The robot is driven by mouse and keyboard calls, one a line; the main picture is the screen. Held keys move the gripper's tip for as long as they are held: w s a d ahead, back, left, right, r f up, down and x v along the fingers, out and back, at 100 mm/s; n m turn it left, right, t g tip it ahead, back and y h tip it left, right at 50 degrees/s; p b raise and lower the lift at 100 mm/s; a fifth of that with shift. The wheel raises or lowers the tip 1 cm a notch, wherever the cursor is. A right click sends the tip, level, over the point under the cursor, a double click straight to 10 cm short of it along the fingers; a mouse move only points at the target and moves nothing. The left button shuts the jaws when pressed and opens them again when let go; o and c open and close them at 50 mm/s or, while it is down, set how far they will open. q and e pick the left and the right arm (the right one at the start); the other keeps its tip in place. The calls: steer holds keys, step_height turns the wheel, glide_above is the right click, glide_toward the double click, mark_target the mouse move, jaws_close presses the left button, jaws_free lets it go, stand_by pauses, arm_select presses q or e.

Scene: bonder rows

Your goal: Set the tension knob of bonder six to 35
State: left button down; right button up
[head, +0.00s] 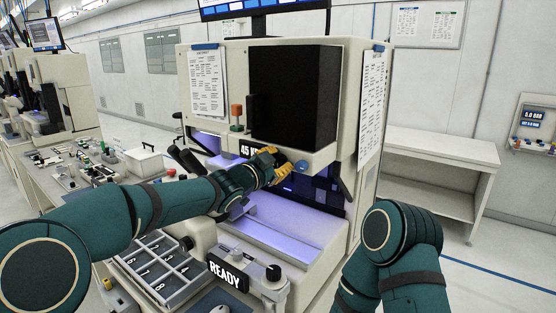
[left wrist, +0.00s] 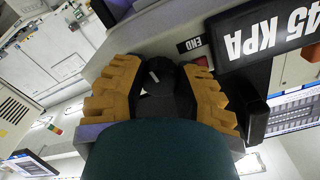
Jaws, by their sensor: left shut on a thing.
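The bonder (head: 217,122) stands in front of me, with a dark display reading 45 K-something (head: 246,150) on its front; in the left wrist view the display (left wrist: 268,38) reads 45 KPA, upside down. My left gripper (head: 278,168) is at the front panel just right of this display. In the left wrist view its yellow fingers (left wrist: 158,92) are closed on either side of a dark knob (left wrist: 152,78) with a small white mark. I cannot read a scale or the knob's name. The head view hides the knob behind the fingers. My right gripper is out of view.
A blue button (head: 305,168) sits right of the fingers. A READY sign (head: 228,275), a small black knob (head: 273,272) and a divided tray (head: 160,267) are below. An END label (left wrist: 194,43) is beside the held knob. A bench (head: 440,145) stands right.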

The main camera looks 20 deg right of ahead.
arm_select(q)
steer(key=n+p, duration=0.2)
steer(key=n, duration=0.1)
steer(key=n+p, duration=0.1)
steer(key=n, duration=0.2)
steer(key=shift+f+p, duration=0.15)
steer(key=shift+p, duration=0.25)
steer(key=n, duration=0.2)
steer(key=shift+f+n+p, duration=0.1)
steer(key=shift+n+p, duration=0.2)
steer(key=shift+n, duration=1.4)
steer(key=shift+s+d+f, duration=0.1)
steer(key=c, duration=0.6)
jaws_free()
steer(key=shift+r, duration=0.3)
